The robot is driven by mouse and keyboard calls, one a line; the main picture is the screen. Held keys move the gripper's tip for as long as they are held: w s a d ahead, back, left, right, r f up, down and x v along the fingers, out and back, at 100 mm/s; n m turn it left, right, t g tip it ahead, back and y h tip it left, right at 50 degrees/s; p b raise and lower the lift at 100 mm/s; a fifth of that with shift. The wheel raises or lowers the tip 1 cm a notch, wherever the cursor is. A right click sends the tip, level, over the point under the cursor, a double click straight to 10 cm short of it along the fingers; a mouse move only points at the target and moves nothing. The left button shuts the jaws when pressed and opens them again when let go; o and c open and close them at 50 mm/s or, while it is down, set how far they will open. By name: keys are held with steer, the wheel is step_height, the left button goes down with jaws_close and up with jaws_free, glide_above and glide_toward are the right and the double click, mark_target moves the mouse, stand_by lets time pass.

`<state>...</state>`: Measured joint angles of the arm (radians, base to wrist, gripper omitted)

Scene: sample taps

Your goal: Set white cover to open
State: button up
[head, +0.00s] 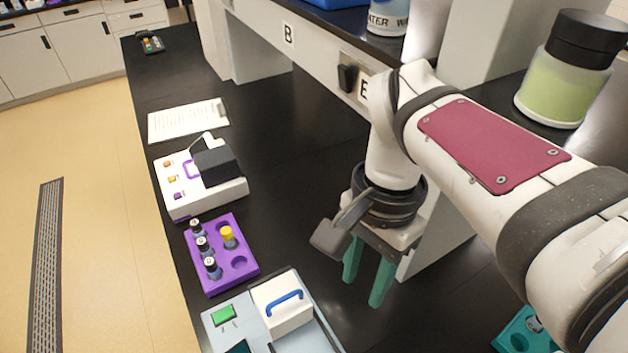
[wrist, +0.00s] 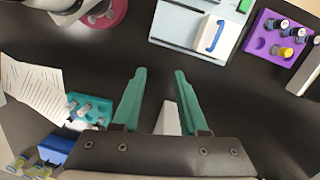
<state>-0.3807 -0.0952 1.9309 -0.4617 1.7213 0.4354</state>
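The white cover (head: 282,306) is a block with a blue handle (head: 285,303). It sits on a pale grey-blue device (head: 222,335) at the bottom of the head view, beside a green button (head: 223,314). The cover also shows in the wrist view (wrist: 228,40), near the right end of the device (wrist: 172,22). My gripper (head: 367,280) has two teal fingers, spread apart and empty. It hangs over the black bench, to the right of the cover in the head view and apart from it. In the wrist view the gap between the fingers (wrist: 156,80) is empty.
A purple rack (head: 195,257) with several vials stands beside the device. Beyond it are a white machine with a dark block (head: 195,195) and a clipboard (head: 188,120). A teal rack (head: 515,338) is at lower right. Bench between gripper and device is clear.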

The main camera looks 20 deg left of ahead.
steer(key=w+a+r+h, duration=0.1)
steer(key=w+a, duration=0.2)
steer(key=a, duration=0.4)
steer(key=m, duration=0.2)
glide_toward(285, 297)
steer(key=shift+h, duration=0.4)
steer(key=f, duration=0.4)
steer(key=s+f, duration=0.1)
steer(key=f, duration=0.2)
steer(key=shift+d, duration=0.15)
steer(key=shift+f, duration=0.3)
steer(key=shift+c, duration=0.3)
jaws_close()
steer(key=shift+r, duration=0.1)
